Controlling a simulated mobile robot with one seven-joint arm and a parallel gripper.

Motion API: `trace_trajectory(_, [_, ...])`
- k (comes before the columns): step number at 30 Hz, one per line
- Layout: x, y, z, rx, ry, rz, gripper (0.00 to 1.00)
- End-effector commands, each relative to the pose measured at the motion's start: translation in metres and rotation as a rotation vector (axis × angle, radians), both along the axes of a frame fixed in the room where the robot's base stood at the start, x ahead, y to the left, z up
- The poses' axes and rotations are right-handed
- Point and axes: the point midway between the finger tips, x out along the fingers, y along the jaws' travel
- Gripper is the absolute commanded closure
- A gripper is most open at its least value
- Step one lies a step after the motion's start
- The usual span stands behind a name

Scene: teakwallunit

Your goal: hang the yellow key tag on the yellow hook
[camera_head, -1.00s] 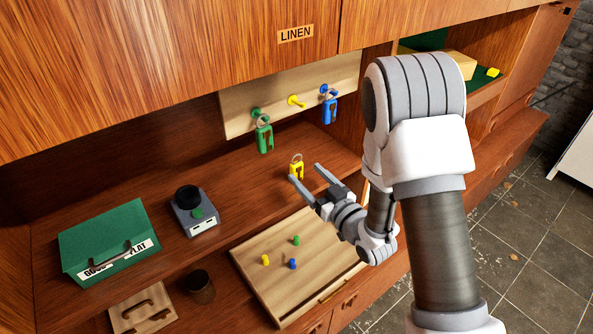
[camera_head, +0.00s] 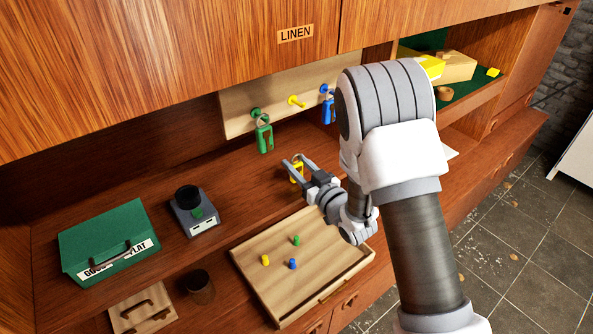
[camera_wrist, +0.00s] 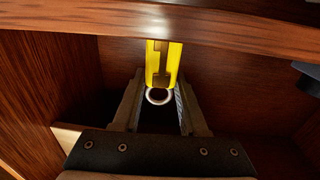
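The yellow key tag (camera_head: 296,173) stands on the shelf below the hook board, with its ring at the top. In the wrist view the tag (camera_wrist: 163,62) and its pale ring (camera_wrist: 159,96) show between the two fingers. My gripper (camera_head: 293,160) is open, with one finger on each side of the tag; I see a gap at the left finger, and the right finger is close to the tag. The gripper (camera_wrist: 159,88) holds nothing. The yellow hook (camera_head: 297,101) is bare, in the middle of the wooden board (camera_head: 240,104).
A green tag (camera_head: 264,135) hangs left of the yellow hook, a blue tag (camera_head: 328,110) right of it. A green box (camera_head: 105,238) and a grey device (camera_head: 194,212) stand left on the shelf. A wooden board with pegs (camera_head: 330,262) lies below.

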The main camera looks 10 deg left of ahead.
Motion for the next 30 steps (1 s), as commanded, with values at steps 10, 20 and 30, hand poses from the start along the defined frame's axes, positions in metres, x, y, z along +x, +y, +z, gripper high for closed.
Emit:
trace_trajectory(10, [0.000, 0.000, 0.000, 0.000, 0.000, 0.000, 1.00])
trace_trajectory(20, [0.000, 0.000, 0.013, 0.002, -0.002, 0.000, 1.00])
trace_trajectory(30, [0.003, -0.034, 0.062, 0.002, -0.002, -0.008, 1.00])
